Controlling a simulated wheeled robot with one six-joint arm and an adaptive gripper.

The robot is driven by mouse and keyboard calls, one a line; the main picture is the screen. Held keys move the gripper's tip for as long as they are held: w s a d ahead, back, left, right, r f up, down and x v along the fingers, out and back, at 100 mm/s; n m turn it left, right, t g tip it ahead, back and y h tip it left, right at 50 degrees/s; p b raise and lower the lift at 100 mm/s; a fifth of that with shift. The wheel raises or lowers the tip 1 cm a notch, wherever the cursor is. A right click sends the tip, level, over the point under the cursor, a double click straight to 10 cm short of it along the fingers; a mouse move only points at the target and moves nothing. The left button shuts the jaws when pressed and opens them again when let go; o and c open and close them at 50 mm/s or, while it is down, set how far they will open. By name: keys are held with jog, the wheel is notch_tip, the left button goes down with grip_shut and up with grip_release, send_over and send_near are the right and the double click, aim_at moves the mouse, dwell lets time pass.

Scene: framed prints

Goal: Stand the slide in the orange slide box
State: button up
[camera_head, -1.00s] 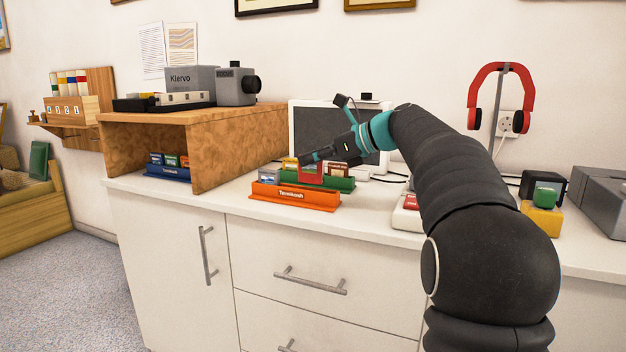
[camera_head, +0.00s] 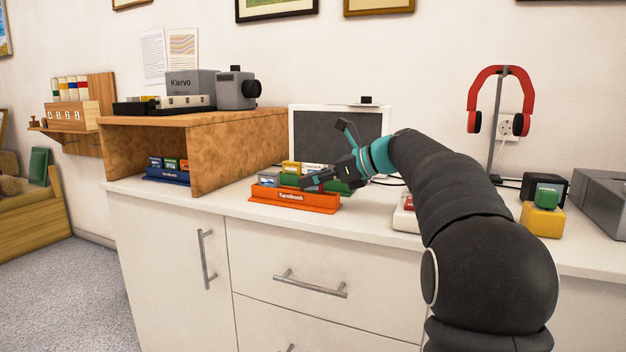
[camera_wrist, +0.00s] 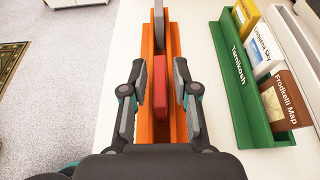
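The red slide (camera_wrist: 160,88) stands on edge inside the orange slide box (camera_wrist: 147,48), in line with its channel, in the wrist view. A grey slide (camera_wrist: 158,22) stands further along the same box. My gripper (camera_wrist: 160,70) is open, with one finger on each side of the red slide and a gap on both sides. In the head view the orange box (camera_head: 293,198) sits on the white counter, and my gripper (camera_head: 308,184) is low over its right part. The red slide is hidden in the head view.
A green slide box (camera_wrist: 238,80) holding several slides stands close beside the orange one. A blue slide box (camera_head: 168,174) sits under the wooden shelf (camera_head: 240,148). Headphones, a yellow block (camera_head: 541,222) and grey equipment are at the right. The counter's front edge is near.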

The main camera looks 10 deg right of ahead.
jog(key=shift+r, duration=0.15)
jog(key=shift+s+d+r, duration=0.1)
jog(key=shift+d+r, duration=0.05)
jog(key=shift+d, duration=0.1)
jog(key=p+v, duration=0.2)
jog(key=v, duration=0.9)
jog(key=shift+s+d, duration=0.15)
jog(key=shift+s, duration=0.05)
